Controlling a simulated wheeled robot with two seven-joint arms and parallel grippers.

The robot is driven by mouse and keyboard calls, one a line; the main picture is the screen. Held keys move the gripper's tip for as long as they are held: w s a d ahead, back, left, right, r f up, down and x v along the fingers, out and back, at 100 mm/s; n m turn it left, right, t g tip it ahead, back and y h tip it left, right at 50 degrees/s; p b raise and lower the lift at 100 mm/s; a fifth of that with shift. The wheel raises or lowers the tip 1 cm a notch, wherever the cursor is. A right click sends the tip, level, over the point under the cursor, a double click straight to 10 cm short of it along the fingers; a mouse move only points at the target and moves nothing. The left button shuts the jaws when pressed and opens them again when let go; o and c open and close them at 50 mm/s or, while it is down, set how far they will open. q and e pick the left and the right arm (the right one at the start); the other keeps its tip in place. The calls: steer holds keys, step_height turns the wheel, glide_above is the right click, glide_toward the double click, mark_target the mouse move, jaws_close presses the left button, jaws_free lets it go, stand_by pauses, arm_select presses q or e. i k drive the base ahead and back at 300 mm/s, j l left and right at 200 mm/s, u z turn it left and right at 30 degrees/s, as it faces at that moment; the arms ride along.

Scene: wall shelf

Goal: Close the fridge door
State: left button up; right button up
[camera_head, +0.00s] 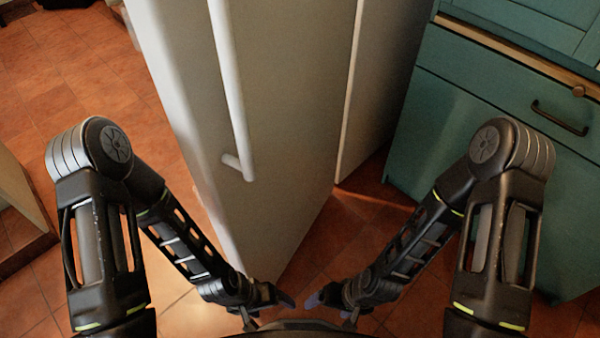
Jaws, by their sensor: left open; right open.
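The white fridge door (285,120) stands upright in the middle of the head view, with a long white handle (233,95) on its face. To its right is a pale panel (378,75), which looks like the fridge body; a narrow gap or seam separates the two. My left gripper (286,299) is low in the view, near the lower end of the door. My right gripper (313,300) is just right of it. Both grippers are open and hold nothing that I can see. I cannot tell whether the left one touches the door.
A teal cabinet (475,110) with a dark drawer handle (560,118) and a wooden countertop edge stands on the right. A pale furniture edge (18,195) is at the far left.

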mark_target(252, 92)
steer(key=l+u, duration=0.1)
steer(key=l, duration=0.45)
steer(key=k+l, duration=0.1)
steer(key=l, duration=0.45)
steer(key=k+l+u, duration=0.15)
steer(key=l, duration=0.4)
steer(key=i+l, duration=0.05)
